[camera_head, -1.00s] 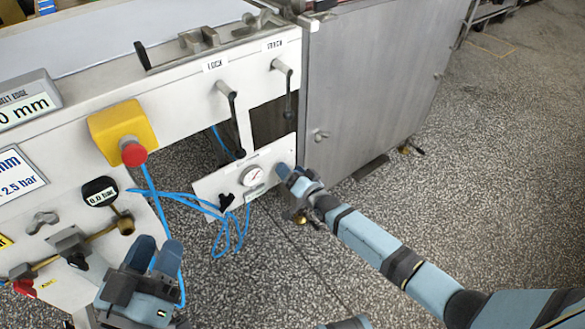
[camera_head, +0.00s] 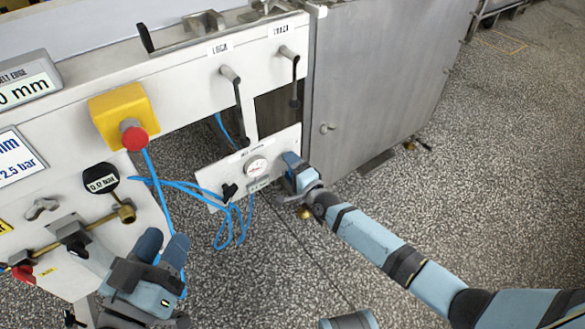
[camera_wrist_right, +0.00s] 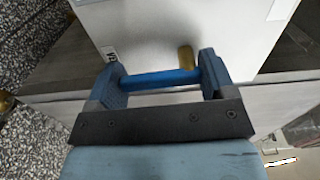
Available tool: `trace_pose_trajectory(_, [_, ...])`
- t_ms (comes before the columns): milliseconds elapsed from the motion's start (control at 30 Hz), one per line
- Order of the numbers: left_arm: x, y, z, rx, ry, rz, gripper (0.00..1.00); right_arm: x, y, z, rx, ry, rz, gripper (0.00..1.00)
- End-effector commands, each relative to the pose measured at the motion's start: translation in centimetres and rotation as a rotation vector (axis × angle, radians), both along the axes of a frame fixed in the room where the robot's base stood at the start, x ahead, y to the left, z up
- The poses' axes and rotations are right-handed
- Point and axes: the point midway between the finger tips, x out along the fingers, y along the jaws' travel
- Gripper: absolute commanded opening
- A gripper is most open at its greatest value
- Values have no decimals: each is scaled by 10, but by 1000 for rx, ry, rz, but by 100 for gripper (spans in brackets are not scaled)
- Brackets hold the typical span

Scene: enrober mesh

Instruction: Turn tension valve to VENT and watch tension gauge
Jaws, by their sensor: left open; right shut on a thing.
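The white tension panel (camera_head: 207,178) carries a small round gauge (camera_head: 256,166); its needle reading is too small to make out. My right gripper (camera_head: 291,160) is at the panel's right end, its fingertips covering what it holds in the head view. In the right wrist view my right gripper (camera_wrist_right: 162,78) is shut lengthwise on a blue valve handle (camera_wrist_right: 160,79), one finger at each end. A brass stem (camera_wrist_right: 186,58) stands beside the handle. The handle's marked position cannot be read. My left gripper (camera_head: 164,247) is open and empty, low at the left.
A black knob (camera_head: 229,191) and loose blue hoses (camera_head: 222,228) are left of the gauge. A red stop button (camera_head: 135,138) on a yellow box, a 0.0 bar display (camera_head: 101,179) and two black levers sit on the machine front. A steel cabinet (camera_head: 375,80) stands right.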

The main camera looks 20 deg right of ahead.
Motion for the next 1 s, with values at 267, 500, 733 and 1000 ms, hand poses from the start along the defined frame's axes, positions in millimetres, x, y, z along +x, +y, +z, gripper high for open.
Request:
trace_pose_trajectory(267, [-1,0,-5,5,13,-4,43,-1,2,-2,52,22,1,53])
trace_pose_trajectory(500, [-1,0,-5,5,15,-3,43,-1,2,-1,57,24,1,53])
trace_pose_trajectory(733, [-1,0,-5,3,14,-3,43,-2,2,-1,57,24,1,90])
trace_pose_trajectory(1000, [-1,-1,-4,-2,14,-1,43,-2,1,0,56,21,0,100])
